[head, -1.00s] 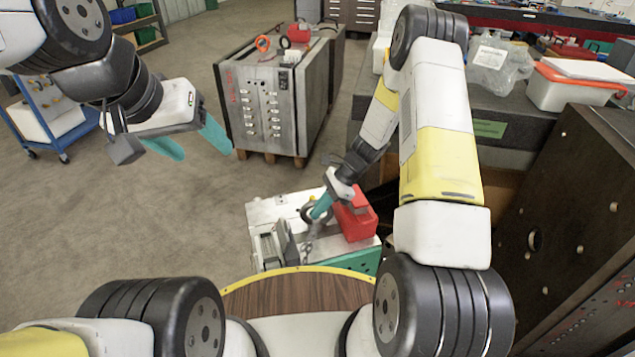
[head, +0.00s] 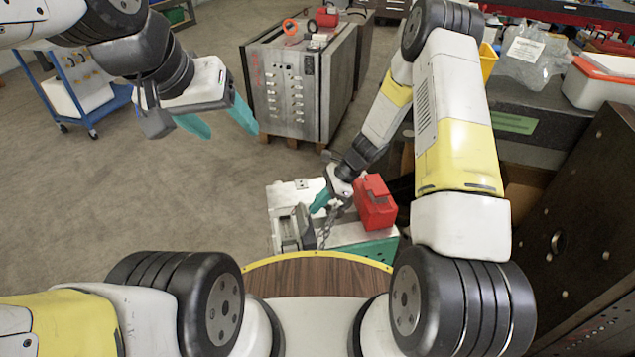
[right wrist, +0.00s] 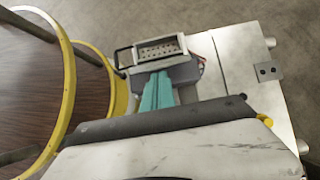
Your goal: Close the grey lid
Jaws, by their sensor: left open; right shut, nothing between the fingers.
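The grey lid (head: 307,226) appears to stand raised beside the grey connector housing (head: 288,232) on the metal mould base (head: 283,192). In the right wrist view, the housing's pale insert with pin holes (right wrist: 161,48) is uncovered. A grey part (right wrist: 182,72) lies beside it at my fingertips; I cannot tell whether this is the lid. My right gripper (head: 318,203) is shut and empty, close to the lid. Its teal fingers also show in the right wrist view (right wrist: 157,88); contact is unclear. My left gripper (head: 222,121) is open and empty, high over the floor at left.
A red box (head: 375,205) sits on the mould base, right of my right gripper, with a chain (head: 334,222) nearby. A large grey mould block (head: 300,88) stands behind. A blue cart (head: 85,95) is at left. A dark panel (head: 580,215) rises at right.

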